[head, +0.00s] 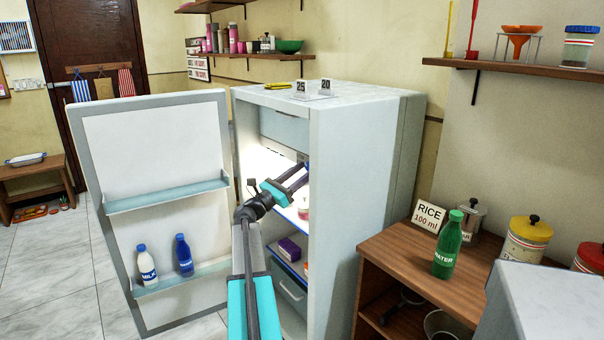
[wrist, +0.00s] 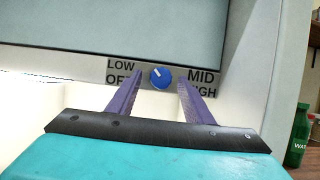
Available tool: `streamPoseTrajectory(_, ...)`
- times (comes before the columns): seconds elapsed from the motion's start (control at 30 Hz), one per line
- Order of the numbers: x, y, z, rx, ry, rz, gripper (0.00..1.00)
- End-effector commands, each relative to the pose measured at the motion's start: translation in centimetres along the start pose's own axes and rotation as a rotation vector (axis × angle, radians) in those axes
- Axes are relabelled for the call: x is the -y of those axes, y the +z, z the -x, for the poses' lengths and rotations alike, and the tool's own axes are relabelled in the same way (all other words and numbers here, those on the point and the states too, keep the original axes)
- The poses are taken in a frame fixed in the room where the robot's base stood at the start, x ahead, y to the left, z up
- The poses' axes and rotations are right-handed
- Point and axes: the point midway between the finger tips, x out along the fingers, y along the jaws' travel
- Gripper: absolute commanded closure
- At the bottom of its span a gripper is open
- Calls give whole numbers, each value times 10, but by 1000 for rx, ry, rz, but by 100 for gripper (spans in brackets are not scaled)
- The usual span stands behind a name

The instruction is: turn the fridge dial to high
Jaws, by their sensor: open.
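The fridge dial (wrist: 161,77) is a round blue knob in the wrist view, on a panel inside the open fridge (head: 365,160). Around it are the labels LOW at upper left, OFF at lower left, MID at upper right and HIGH at lower right. A pale mark on the knob appears to point to the upper left, toward LOW. My gripper (wrist: 159,80) is open, its two purple fingers on either side of the dial in the picture. I cannot tell whether they touch it. In the head view my gripper (head: 297,174) reaches into the fridge opening.
The fridge door (head: 155,155) stands wide open at left, with a milk bottle (head: 146,266) and a blue bottle (head: 184,256) on its lower shelf. The fridge side wall is close right of my arm. A green water bottle (head: 448,247) stands on the wooden cabinet (head: 400,250).

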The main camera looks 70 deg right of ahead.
Motion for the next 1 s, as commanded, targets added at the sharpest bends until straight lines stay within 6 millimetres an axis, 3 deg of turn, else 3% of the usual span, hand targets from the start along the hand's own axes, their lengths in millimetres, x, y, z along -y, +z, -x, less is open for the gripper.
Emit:
streamPoseTrajectory(0.03,0,0,0,0,0,0,57)
streamPoseTrajectory(0.27,0,0,0,0,1,0,95)
streamPoseTrajectory(0.3,4,3,7,0,3,-1,95)
streamPoseTrajectory(0.67,-3,-1,1,0,-15,-44,95)
streamPoseTrajectory(1.0,-8,-2,1,1,-89,-227,95)
